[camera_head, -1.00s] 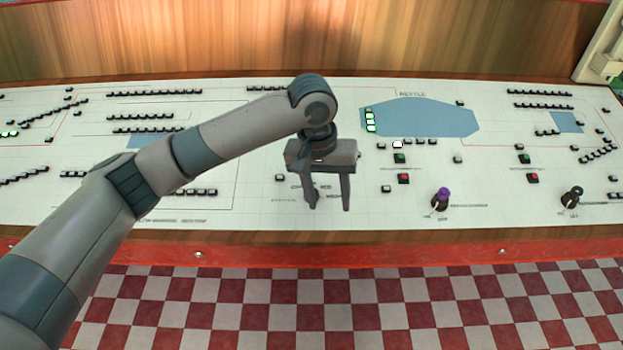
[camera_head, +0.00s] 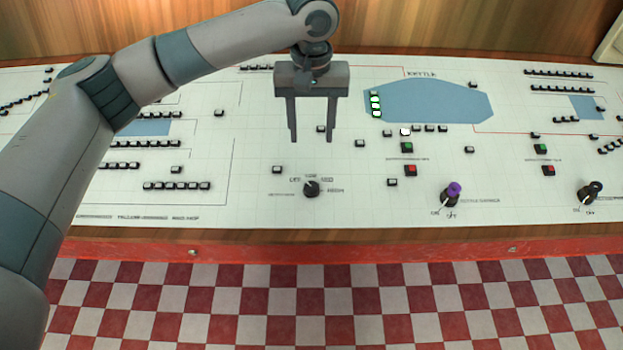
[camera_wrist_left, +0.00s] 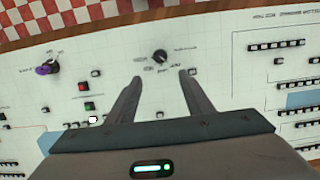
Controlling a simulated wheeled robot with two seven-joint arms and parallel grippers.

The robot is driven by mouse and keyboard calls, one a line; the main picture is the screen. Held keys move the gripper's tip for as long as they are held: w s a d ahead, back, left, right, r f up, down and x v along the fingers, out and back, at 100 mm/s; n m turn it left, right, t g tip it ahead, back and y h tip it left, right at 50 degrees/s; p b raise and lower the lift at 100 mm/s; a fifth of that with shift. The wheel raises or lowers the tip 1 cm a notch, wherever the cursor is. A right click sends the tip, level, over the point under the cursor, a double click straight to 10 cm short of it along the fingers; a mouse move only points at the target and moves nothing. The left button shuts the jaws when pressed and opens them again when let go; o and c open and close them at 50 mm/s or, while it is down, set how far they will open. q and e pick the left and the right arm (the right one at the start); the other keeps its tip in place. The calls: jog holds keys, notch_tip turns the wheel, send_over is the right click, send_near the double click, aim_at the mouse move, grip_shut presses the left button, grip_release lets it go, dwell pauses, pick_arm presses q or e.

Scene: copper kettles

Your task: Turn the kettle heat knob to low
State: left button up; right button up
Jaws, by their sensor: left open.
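The heat knob (camera_head: 312,188) is a small black dial on the white control panel, with printed labels around its upper side, among them OFF, LOW and HIGH. It also shows in the left wrist view (camera_wrist_left: 160,57), just beyond and between the fingertips. My left gripper (camera_head: 312,140) is open and empty. In the head view it hangs above the panel, farther back than the knob and apart from it. The exact direction of the knob's pointer is too small to tell. My right gripper is in neither view.
A purple-topped switch (camera_head: 452,192) and a black switch (camera_head: 590,192) stand up from the panel to the right. Red (camera_head: 411,170) and green (camera_head: 407,147) buttons and a blue kettle display (camera_head: 425,101) lie nearby. The panel's wooden front edge (camera_head: 300,236) is below the knob.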

aim_at(311, 186)
pick_arm(q)
notch_tip(311, 186, down, 18)
jog(key=p, duration=0.4)
jog(key=shift+r, duration=0.25)
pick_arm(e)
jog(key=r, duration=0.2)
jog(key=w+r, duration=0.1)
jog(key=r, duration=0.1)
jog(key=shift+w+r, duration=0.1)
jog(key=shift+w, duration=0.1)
pick_arm(q)
jog(key=c, duration=1)
